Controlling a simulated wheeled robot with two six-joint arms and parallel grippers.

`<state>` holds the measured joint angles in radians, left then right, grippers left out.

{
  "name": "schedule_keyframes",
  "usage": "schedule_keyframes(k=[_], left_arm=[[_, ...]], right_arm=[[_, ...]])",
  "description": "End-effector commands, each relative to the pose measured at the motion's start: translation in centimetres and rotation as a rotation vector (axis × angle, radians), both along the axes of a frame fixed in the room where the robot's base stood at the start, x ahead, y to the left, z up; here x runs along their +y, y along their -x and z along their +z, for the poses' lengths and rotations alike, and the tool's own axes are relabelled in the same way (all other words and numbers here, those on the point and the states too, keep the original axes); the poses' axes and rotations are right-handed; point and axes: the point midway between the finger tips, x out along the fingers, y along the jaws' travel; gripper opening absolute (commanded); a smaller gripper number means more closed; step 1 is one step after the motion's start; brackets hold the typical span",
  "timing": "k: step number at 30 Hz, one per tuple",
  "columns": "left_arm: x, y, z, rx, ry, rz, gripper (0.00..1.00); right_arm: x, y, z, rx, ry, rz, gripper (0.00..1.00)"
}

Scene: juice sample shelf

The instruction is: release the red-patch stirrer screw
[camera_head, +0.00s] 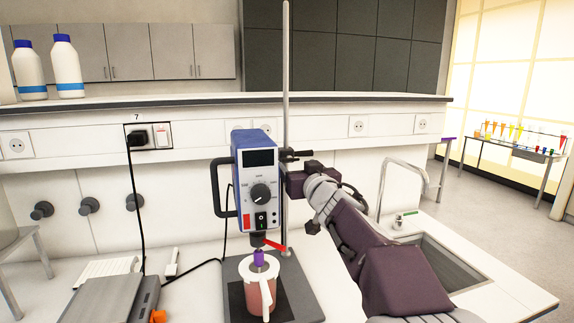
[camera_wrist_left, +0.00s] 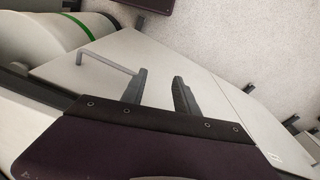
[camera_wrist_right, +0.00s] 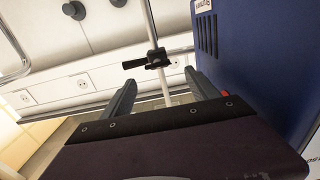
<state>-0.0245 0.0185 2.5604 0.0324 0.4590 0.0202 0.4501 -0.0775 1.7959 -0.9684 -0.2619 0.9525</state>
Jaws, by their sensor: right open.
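The blue and black stirrer (camera_head: 257,180) hangs on an upright rod (camera_head: 286,80); a red patch (camera_head: 247,219) is on its front. Its black clamp screw (camera_head: 299,155) sticks out to the right at the rod. In the right wrist view the screw (camera_wrist_right: 134,63) and its clamp (camera_wrist_right: 157,58) lie beyond the fingertips, with the stirrer's blue side at right. My right gripper (camera_wrist_right: 162,84) is open and empty, apart from the screw. In the head view it is just below the screw, its fingers mostly hidden. My left gripper (camera_wrist_left: 160,76) is open and empty, outside the head view.
A jug (camera_head: 262,292) with pinkish contents stands under the stirrer on a dark base plate (camera_head: 305,306). A sink (camera_head: 440,262) and tap are at right. A grey device (camera_head: 115,300) and cables lie at left. White bottles (camera_head: 67,66) stand on the shelf above.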

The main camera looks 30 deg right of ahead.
Motion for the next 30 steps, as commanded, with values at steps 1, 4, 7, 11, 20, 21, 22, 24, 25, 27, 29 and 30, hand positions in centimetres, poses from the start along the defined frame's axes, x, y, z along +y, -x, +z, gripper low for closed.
schedule_keyframes(k=[1, 4, 7, 11, 20, 21, 22, 24, 25, 27, 29, 30], left_arm=[[0.0, 0.0, -0.3, 0.000, 0.000, 0.000, 0.36], [0.0, 0.0, -0.3, 0.000, 0.000, 0.000, 0.36], [0.0, 0.0, -0.2, 0.000, 0.000, 0.000, 0.36], [0.0, 0.0, -0.2, 0.000, 0.000, 0.000, 0.36], [0.0, 0.0, -0.2, 0.000, 0.000, 0.000, 0.36], [0.0, 0.0, -0.2, 0.000, 0.000, 0.000, 0.36], [0.0, 0.0, -0.2, 0.000, 0.000, 0.000, 0.36], [0.0, 0.0, -0.2, 0.000, 0.000, 0.000, 0.36], [0.0, 0.0, -0.2, 0.000, 0.000, 0.000, 0.36], [0.0, 0.0, -0.2, 0.000, 0.000, 0.000, 0.36], [0.0, 0.0, -0.2, 0.000, 0.000, 0.000, 0.36], [0.0, 0.0, -0.2, 0.000, 0.000, 0.000, 0.36]], right_arm=[[-0.3, -1.2, -0.3, 0.002, 0.000, 0.001, 0.69], [-0.7, -3.2, -0.2, 0.003, -0.001, 0.001, 0.69], [-1.1, -4.6, -0.1, 0.003, -0.002, 0.000, 0.69], [-1.4, -5.6, -0.1, 0.003, 0.000, -0.001, 0.69], [-1.4, -5.7, -0.1, 0.003, -0.001, -0.001, 0.55], [-1.4, -5.7, -0.1, 0.003, -0.001, -0.001, 0.44], [-1.4, -5.7, -0.1, 0.003, -0.001, -0.001, 0.36], [-1.4, -5.7, -0.1, 0.003, -0.001, -0.002, 0.16], [-1.4, -5.7, -0.1, 0.003, -0.001, -0.002, 0.08], [-1.4, -5.7, -0.1, 0.003, -0.001, -0.002, 0.07], [-1.4, -5.7, -0.1, 0.004, 0.002, -0.002, 0.07], [-1.4, -5.7, -0.1, 0.005, 0.006, -0.002, 0.07]])
